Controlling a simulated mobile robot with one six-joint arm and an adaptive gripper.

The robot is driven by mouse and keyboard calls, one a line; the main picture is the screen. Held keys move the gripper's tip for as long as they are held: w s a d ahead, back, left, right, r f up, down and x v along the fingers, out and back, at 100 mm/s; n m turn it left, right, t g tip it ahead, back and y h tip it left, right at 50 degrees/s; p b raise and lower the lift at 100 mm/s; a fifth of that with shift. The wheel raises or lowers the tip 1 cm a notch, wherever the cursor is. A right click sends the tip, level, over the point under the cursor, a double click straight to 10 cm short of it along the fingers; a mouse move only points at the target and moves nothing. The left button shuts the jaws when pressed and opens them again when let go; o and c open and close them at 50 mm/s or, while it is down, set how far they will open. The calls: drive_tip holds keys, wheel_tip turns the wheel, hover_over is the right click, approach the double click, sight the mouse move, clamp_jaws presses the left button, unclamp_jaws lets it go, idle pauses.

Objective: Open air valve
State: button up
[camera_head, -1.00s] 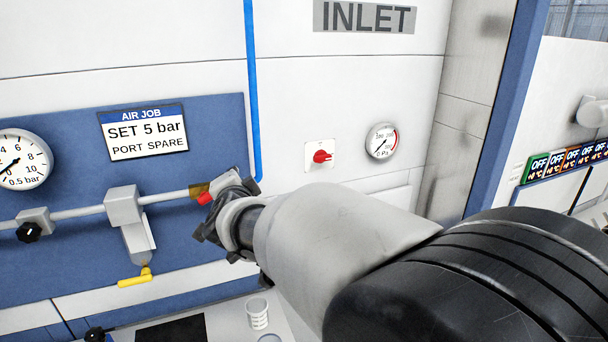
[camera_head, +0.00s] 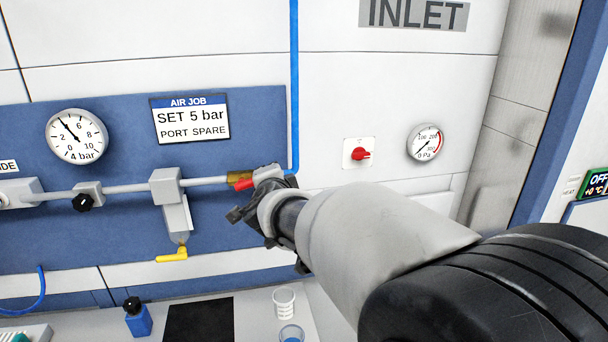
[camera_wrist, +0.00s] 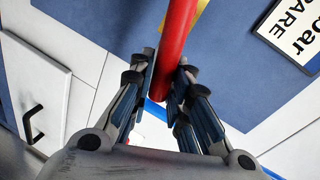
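The air valve is a brass-yellow body (camera_head: 238,176) on the pipe with a red lever (camera_head: 243,184), seen in the head view. The lever lies roughly along the pipe there, though my gripper hides much of it. My gripper (camera_wrist: 168,68) has its two fingers close against both sides of the red lever (camera_wrist: 177,35) in the wrist view and looks shut on it. The round pressure gauge (camera_head: 77,137) at the left reads about 4 bar. The sign (camera_head: 190,119) above the pipe says AIR JOB, SET 5 bar, PORT SPARE.
A black regulator knob (camera_head: 83,202) and a filter with a yellow drain lever (camera_head: 173,254) sit left of the valve. A blue hose (camera_head: 294,80) runs up beside it. A red switch (camera_head: 360,154) and a Pa gauge (camera_head: 425,143) are at the right. Cups (camera_head: 284,301) stand below.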

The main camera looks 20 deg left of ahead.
drive_tip(key=o, duration=0.4)
drive_tip(key=shift+c, duration=0.2)
drive_tip(key=shift+s+r, duration=0.1)
drive_tip(key=v, duration=1.2)
drive_tip(key=shift+c, duration=0.2)
